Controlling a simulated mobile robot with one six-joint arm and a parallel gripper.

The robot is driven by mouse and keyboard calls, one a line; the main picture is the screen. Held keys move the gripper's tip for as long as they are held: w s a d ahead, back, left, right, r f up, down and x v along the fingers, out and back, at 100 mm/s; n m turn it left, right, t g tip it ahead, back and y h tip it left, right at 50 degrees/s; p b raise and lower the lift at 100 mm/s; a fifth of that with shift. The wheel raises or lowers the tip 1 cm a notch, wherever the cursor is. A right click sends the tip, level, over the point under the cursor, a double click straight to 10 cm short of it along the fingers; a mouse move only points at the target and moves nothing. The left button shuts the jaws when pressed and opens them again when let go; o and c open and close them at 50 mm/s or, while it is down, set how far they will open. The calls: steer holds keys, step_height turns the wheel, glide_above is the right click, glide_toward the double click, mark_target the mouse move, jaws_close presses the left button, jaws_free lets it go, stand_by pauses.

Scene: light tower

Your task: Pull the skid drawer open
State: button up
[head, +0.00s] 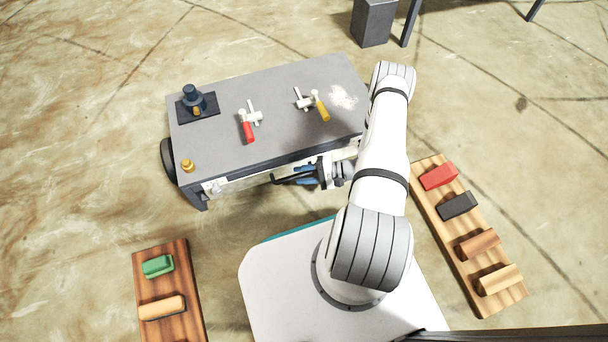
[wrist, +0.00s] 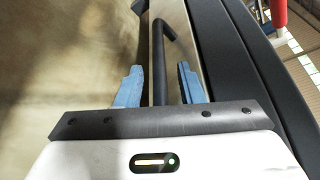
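The skid is a low grey-topped bench (head: 230,95) in the head view. Its pale drawer front (head: 238,181) runs under the near edge of the top and looks shut. A dark bar handle (head: 283,181) stands out from it; in the wrist view the handle (wrist: 160,75) runs up between my fingers and bends toward the pale drawer front (wrist: 189,42). My gripper (head: 304,175), with blue fingers, is at the drawer front. In the wrist view my gripper (wrist: 158,78) is open around the handle, with a narrow gap visible on each side.
On the skid top are a red-handled valve (head: 248,125), a yellow-handled valve (head: 318,104), a dark blue fitting (head: 192,96), a brass piece (head: 187,166) and white powder (head: 343,97). Wooden boards with coloured blocks lie left (head: 180,258) and right (head: 448,225). Floor before the drawer's left part is clear.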

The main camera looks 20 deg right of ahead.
jaws_close()
stand_by(0.6)
